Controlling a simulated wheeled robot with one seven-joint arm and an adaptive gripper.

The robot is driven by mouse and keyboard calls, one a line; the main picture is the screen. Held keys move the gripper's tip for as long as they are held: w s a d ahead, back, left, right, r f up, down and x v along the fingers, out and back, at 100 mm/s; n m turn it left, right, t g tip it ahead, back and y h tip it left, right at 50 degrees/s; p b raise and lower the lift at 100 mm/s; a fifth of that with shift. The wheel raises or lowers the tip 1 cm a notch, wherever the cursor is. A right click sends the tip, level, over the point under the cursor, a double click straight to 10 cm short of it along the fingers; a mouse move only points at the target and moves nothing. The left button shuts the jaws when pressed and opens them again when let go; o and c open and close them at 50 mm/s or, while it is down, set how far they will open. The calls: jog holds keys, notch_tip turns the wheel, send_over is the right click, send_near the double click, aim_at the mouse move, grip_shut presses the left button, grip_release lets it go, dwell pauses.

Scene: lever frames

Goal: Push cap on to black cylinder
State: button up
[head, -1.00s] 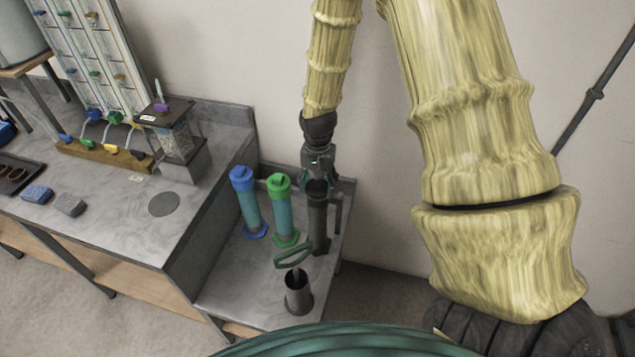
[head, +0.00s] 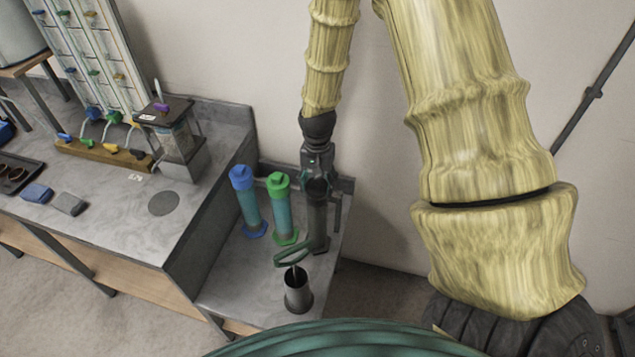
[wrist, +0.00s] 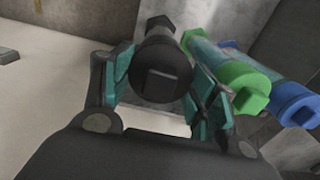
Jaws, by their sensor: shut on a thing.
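The black cylinder (head: 319,230) stands upright at the back right of the low grey bench. My gripper (head: 317,186) is directly above its top in the head view and hides the top end. In the wrist view, my gripper (wrist: 163,82) has its teal-padded fingers on either side of a round black cap (wrist: 158,70) with a raised block on its face. The gripper is shut on this cap. The cap lines up with the dark cylinder; whether it is fully seated cannot be seen.
A green-capped cylinder (head: 281,210) and a blue-capped cylinder (head: 248,200) stand close to the left. A grey cup (head: 298,294) with a green-handled tool (head: 293,255) stands in front. A wall is behind.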

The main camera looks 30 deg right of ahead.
jog(key=o, duration=1.3)
jog(key=shift+o, duration=0.2)
jog(key=o, duration=0.4)
jog(key=shift+c, duration=0.2)
jog(key=shift+r, duration=0.1)
jog(key=shift+r+p, duration=2.75)
jog(key=shift+r, duration=0.7)
grip_shut()
